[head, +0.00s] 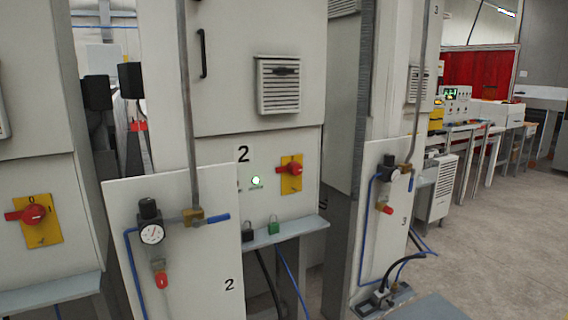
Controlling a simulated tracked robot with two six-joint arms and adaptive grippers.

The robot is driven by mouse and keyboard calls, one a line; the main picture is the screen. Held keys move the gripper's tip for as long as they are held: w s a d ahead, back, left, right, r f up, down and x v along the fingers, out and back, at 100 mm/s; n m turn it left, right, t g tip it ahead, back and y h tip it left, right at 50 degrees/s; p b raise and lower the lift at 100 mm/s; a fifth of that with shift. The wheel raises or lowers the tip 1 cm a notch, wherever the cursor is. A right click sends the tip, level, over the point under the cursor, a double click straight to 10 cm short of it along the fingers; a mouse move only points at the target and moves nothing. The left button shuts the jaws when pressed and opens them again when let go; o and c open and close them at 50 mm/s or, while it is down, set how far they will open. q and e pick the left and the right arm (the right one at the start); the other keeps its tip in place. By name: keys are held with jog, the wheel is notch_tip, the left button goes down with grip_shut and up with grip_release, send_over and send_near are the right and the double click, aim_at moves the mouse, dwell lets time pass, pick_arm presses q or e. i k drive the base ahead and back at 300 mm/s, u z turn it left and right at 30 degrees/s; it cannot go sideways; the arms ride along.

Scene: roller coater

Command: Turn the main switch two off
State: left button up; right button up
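The main switch two (292,169) is a red rotary knob on a yellow plate. It sits on the lower front panel of the grey cabinet labelled 2 (222,70), right of the number. Its red handle looks roughly level and points left; its exact setting is too small to read. Neither of my grippers shows in the head view.
A panel with a pressure gauge (152,234) stands front left. Another red switch (38,215) is at far left. Open floor (480,245) lies right.

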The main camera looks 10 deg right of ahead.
aim_at(293, 168)
jog(key=i, duration=1.1)
jog(key=z, duration=0.05)
